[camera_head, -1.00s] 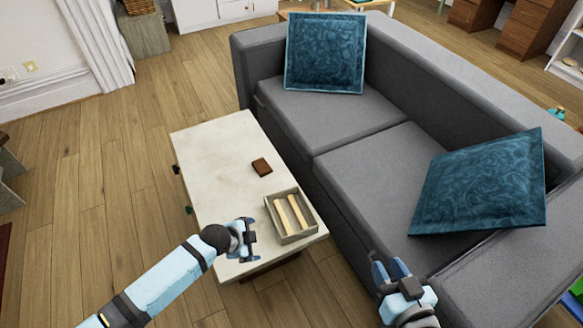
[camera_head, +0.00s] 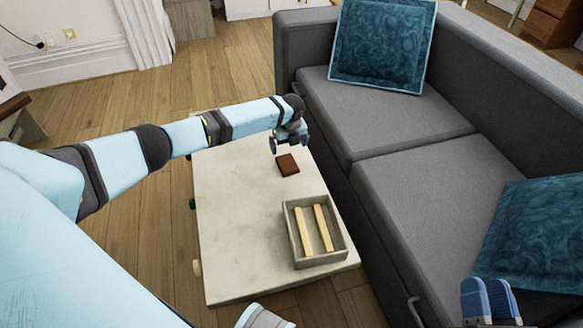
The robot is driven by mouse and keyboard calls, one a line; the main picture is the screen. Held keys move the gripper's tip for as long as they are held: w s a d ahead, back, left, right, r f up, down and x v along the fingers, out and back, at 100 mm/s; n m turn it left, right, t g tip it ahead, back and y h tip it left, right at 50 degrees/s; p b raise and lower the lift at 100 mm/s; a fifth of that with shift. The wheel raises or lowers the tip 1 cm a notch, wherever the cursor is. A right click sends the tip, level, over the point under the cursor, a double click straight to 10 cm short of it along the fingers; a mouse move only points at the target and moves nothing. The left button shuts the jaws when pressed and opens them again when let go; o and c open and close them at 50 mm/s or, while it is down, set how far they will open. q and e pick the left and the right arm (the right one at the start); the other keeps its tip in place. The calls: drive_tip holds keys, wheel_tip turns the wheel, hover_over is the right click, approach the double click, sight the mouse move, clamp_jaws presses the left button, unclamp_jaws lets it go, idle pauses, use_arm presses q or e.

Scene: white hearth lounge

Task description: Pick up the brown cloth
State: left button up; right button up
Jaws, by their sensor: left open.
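The brown cloth (camera_head: 287,165) is a small, dark brown folded square lying flat on the pale tabletop (camera_head: 235,225), near the table's sofa-side edge. My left gripper (camera_head: 288,146) is open and empty, just beyond and above the cloth in the picture, with its fingers pointing down. I cannot tell its exact height above the table. My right gripper (camera_head: 489,300) shows only in part at the bottom right, in front of the sofa, away from the cloth. Its two blue fingers stand side by side with a narrow gap.
A grey tray (camera_head: 318,262) with two pale wooden sticks (camera_head: 313,230) stands on the near end of the table. The grey sofa (camera_head: 405,185) runs close along the table's right side, with teal cushions (camera_head: 380,45) on it. Wooden floor lies left of the table.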

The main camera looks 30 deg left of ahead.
use_arm(q)
drive_tip(key=b, duration=0.1)
hover_over(287, 163)
drive_tip(key=f, duration=0.5)
drive_tip(key=shift+s+d, duration=0.15)
drive_tip(key=shift+d, duration=0.2)
drive_tip(key=f+b, duration=0.2)
drive_tip(key=f, duration=0.1)
drive_tip(key=f+b, duration=0.1)
drive_tip(key=f, duration=0.1)
drive_tip(key=shift+w+a+f+b, duration=0.1)
drive_tip(key=shift+w+a+b, duration=0.15)
drive_tip(key=shift+a+b, duration=0.05)
use_arm(e)
wheel_tip(287, 163, down, 8)
drive_tip(key=g, duration=0.3)
drive_tip(key=shift+w+a+n, duration=0.2)
drive_tip(key=shift+a+n, duration=0.1)
drive_tip(key=shift+n, duration=0.1)
use_arm(q)
drive_tip(key=c, duration=1)
